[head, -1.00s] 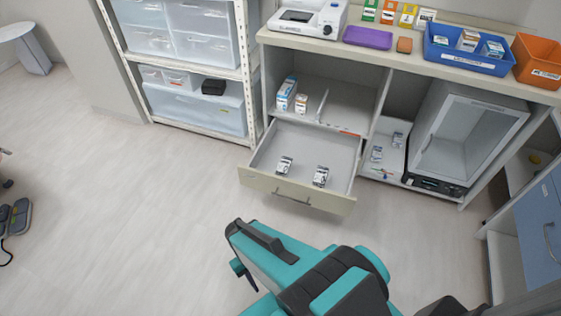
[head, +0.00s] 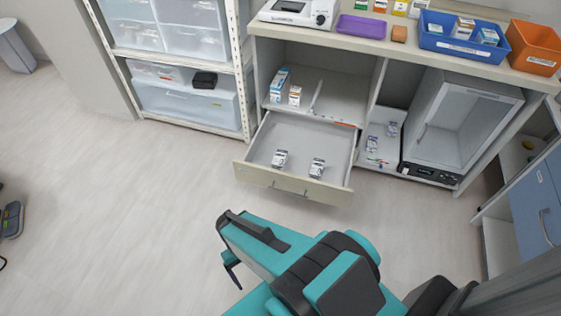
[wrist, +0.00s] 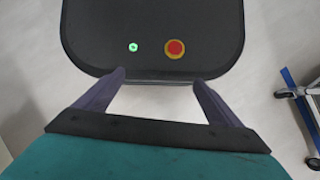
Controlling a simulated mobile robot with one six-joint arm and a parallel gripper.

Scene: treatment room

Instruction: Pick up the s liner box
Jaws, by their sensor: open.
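Two small white boxes with dark markings, a left one (head: 279,159) and a right one (head: 317,168), sit apart in the open drawer (head: 300,188) in the head view. Two more small cartons, a blue-and-white one (head: 279,84) and an orange-and-white one (head: 295,96), stand on the shelf above. The labels are too small to read, so I cannot tell which is the s liner box. My gripper (wrist: 160,80) is open and empty in the wrist view, far from these boxes. My arm shows at the bottom of the head view.
The counter (head: 390,45) holds a purple tray (head: 361,27), a blue bin (head: 450,49) and an orange bin (head: 533,49). A grey appliance (head: 455,130) stands right of the drawer. A rack (head: 243,60) stands at left. The floor (head: 130,215) before the drawer is clear.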

